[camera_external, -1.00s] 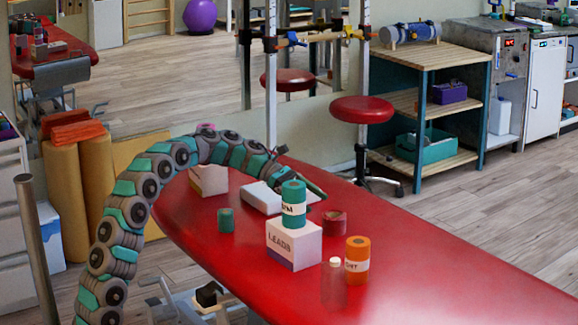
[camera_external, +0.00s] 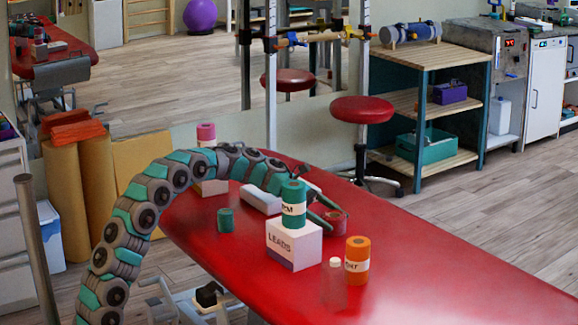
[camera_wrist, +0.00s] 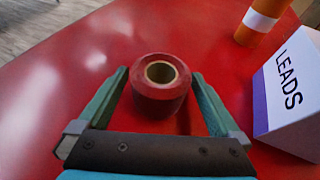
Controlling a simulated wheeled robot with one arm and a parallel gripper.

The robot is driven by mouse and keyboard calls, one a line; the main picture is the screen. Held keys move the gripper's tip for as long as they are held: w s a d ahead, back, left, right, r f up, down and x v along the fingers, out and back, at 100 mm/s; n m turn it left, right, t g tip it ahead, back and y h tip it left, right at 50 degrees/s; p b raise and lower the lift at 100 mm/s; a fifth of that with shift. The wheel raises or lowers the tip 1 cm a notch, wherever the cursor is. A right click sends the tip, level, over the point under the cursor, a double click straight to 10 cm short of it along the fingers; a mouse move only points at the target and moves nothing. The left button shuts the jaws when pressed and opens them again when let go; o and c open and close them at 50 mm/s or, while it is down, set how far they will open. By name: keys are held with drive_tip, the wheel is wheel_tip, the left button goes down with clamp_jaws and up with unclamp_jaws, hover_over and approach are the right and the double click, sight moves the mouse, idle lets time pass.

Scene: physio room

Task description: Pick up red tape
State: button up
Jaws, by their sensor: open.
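The red tape (camera_wrist: 160,102) is a dark red roll with a tan core, lying flat on the red table. In the wrist view it sits between the two teal fingers of my gripper (camera_wrist: 158,98), near their tips, with a gap visible on each side. In the external view the red tape (camera_external: 336,222) is behind and right of the white LEADS box, and my gripper (camera_external: 326,208) reaches down at it, partly hidden by the green roll on the box. My gripper is open and holds nothing.
The LEADS box (camera_wrist: 287,98) stands close to the right finger in the wrist view, with a green roll (camera_external: 293,205) on top. An orange roll (camera_external: 357,262), a small white-capped bottle (camera_external: 335,279) and a teal roll (camera_external: 226,220) stand nearby. The red table (camera_external: 440,270) is clear toward the right.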

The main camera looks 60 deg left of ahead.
drive_tip(key=c, duration=1.2)
drive_tip(key=shift+r, duration=0.1)
